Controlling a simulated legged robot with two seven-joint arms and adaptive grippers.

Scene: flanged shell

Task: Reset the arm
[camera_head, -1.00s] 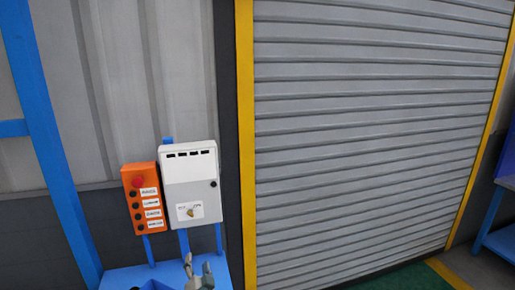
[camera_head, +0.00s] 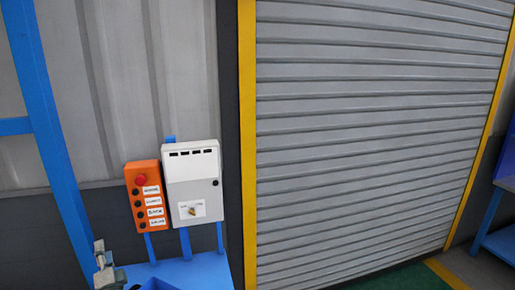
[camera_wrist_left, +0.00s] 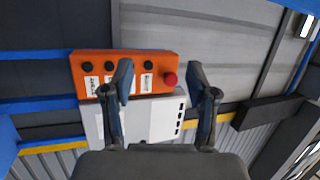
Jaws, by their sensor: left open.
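My left gripper (camera_head: 108,268) is at the lower left of the head view, left of and below the orange control box. In the left wrist view my left gripper (camera_wrist_left: 165,85) has its two fingers spread apart, with nothing between them that it touches. My right gripper is in neither view.
An orange box (camera_head: 147,197) with a red button and several black buttons hangs beside a white-grey cabinet (camera_head: 193,184) with a switch. A blue bench (camera_head: 205,270) lies below. A blue post (camera_head: 50,130) stands left. A closed grey shutter (camera_head: 370,130) fills the right.

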